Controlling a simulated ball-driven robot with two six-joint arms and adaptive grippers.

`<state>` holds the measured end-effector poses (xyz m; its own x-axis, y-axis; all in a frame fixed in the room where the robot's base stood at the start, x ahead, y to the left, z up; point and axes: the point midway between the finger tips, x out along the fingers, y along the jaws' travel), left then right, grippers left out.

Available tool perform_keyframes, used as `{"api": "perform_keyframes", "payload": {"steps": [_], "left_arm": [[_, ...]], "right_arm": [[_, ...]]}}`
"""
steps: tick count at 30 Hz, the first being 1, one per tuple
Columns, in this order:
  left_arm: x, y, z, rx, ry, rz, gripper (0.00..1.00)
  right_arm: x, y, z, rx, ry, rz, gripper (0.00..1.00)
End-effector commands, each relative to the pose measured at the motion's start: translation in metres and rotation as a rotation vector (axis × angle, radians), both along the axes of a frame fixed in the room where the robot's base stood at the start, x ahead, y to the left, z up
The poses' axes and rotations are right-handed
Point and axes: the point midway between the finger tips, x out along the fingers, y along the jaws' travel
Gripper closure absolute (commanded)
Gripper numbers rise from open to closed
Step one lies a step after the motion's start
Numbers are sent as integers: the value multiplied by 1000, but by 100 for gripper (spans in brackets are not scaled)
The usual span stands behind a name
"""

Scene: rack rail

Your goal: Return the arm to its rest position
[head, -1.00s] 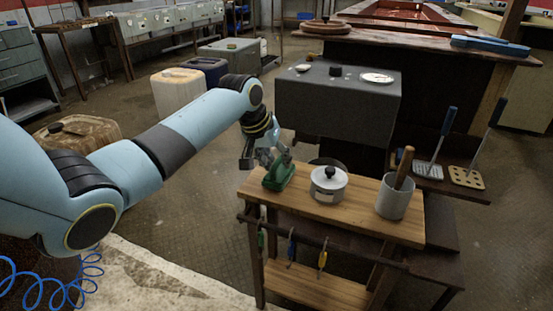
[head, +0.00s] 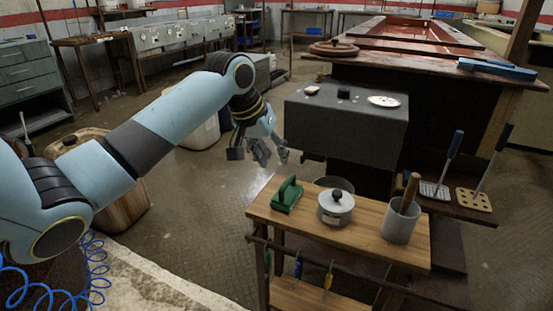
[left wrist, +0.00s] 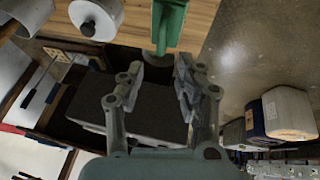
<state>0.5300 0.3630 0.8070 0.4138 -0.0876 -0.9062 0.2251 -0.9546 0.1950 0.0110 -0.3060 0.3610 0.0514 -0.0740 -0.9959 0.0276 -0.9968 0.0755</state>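My left arm comes in from the left in the head view, and its gripper (head: 262,152) hangs in the air to the left of and above the wooden table (head: 375,245). Its fingers are spread apart with nothing between them, as the left wrist view (left wrist: 160,82) also shows. A green-handled tool (head: 287,194) stands at the table's left end, apart from the gripper. In the left wrist view the green tool (left wrist: 168,22) shows at the top, beyond the fingertips. My right gripper is in neither view.
A lidded pot (head: 335,206) and a grey cup (head: 402,221) stand on the table. Small tools hang from its front rail (head: 340,270). A dark grey box (head: 345,123) stands behind.

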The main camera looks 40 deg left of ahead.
Motion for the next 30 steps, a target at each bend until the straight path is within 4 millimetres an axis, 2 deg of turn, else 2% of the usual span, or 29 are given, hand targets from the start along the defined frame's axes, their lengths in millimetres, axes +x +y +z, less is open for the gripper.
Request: {"api": "perform_keyframes", "payload": {"steps": [15,17,19,20,23,26,27,29,30], "left_arm": [[0,0,0,0,1,0,65],[-4,0,-5,-1,9,0,65],[-15,-5,-19,-10,36,-2,65],[-22,-8,-29,-17,55,-2,65],[-58,-17,-79,-44,162,14,65],[-105,-22,-147,-59,277,51,65],[-126,-24,-175,-59,315,64,65],[-159,-25,-215,-51,363,79,65],[-181,-26,-240,-42,392,87,65]], "right_arm": [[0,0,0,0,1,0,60],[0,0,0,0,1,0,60],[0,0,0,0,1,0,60],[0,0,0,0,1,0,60],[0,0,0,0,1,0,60],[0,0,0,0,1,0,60],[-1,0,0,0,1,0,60],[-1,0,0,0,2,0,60],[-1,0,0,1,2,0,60]]}}
